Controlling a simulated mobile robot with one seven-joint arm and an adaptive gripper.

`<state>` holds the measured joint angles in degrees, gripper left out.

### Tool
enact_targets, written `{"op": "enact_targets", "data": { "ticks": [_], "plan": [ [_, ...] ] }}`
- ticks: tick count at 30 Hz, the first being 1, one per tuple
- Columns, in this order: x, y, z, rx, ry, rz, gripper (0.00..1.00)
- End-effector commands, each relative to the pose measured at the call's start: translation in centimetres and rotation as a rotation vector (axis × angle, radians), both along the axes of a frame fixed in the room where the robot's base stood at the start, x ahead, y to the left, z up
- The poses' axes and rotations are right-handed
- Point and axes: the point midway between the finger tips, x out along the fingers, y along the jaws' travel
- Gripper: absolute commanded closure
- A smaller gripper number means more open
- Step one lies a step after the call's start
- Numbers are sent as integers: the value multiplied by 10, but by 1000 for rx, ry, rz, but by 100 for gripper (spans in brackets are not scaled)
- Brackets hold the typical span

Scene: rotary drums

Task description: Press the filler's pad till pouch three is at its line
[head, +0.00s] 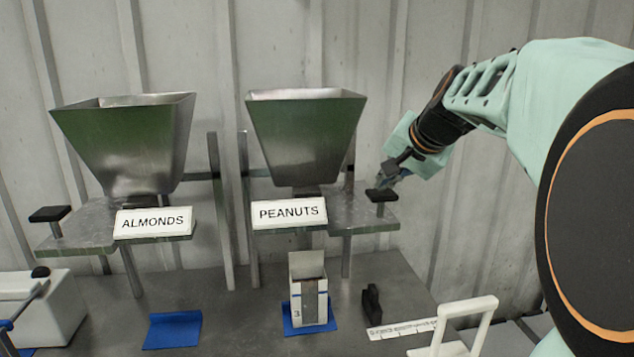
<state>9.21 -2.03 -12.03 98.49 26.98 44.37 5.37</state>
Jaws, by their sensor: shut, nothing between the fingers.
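The peanut filler is a metal hopper (305,135) on a shelf, with a sign (290,212) reading PEANUTS. Its black pad (381,195) is on a short post at the shelf's right end. My gripper (388,180) is shut and empty, with its fingertips at the pad; I cannot tell whether they touch or press it. Pouch three (297,305), a white open-topped pouch marked 3, stands upright below the peanut hopper. It has a grey-brown front strip and a thin blue line; the fill level is too small to tell.
The almond filler (130,140), with its own black pad (49,213), stands left. An empty blue mat (172,330) lies below it; another blue mat (325,322) is under the pouch. A black object (371,302), ruler strip (402,329) and white frame (467,325) are right.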

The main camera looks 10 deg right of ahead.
Motion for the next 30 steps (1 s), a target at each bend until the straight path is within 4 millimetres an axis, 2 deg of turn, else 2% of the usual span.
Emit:
{"op": "enact_targets", "data": {
  "ticks": [9, 22, 30],
  "plan": [
    [0, 0, 20, 0, 0, 0, 100],
    [0, 0, 24, 0, -2, -1, 100],
    [0, 0, 50, -1, -1, 1, 100]
  ]
}}
